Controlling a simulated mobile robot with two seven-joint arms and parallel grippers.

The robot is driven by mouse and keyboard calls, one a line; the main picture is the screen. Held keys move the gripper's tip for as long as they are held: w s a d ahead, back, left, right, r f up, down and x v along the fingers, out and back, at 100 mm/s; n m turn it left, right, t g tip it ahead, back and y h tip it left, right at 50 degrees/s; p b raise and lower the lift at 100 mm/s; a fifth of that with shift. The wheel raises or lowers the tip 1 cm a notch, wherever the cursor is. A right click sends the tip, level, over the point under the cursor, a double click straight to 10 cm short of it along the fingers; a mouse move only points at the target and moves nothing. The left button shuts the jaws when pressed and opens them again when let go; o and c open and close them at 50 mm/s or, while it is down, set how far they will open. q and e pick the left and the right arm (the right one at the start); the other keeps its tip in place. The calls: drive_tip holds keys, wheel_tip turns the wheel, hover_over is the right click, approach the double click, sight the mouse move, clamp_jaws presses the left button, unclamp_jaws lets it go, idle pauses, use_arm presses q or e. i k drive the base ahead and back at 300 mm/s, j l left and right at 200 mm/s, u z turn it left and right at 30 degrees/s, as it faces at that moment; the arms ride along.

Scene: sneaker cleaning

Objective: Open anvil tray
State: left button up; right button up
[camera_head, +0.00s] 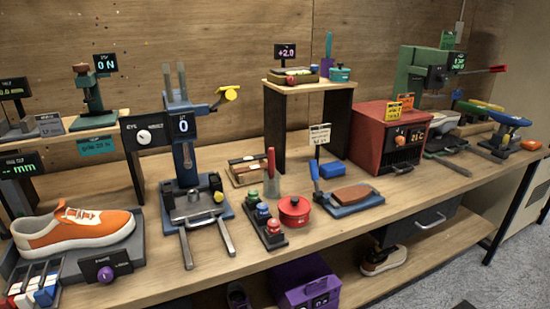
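A blue press (183,150) with a "0" display stands on the bench left of centre. At its base is a grey metal tray or plate (190,205), with two metal rails (186,250) pointing toward the front edge. A green press (412,72) with a red lever (497,69) stands at the back right. In front of it lies a dark tray-like base (443,145), also with rails (450,165) pointing forward. I cannot tell which of these is the anvil tray. Neither of my grippers is in view.
An orange and white sneaker (75,230) lies on a grey stand at left. A red box (388,138), a red pot (294,210), a blue-framed sanding block (350,197) and several colored knobs (268,225) occupy the bench (330,232). A purple box (308,288) sits below.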

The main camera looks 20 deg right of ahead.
sight(194, 205)
drive_tip(key=i+l+z, duration=0.25)
drive_tip(key=i+l, duration=0.15)
drive_tip(key=i, duration=0.15)
drive_tip(key=k+l+u, duration=0.1)
drive_tip(key=l+u, duration=0.15)
drive_tip(key=l, duration=0.15)
drive_tip(key=k+l+u, duration=0.1)
drive_tip(key=l+u, duration=0.15)
drive_tip(key=l, duration=0.1)
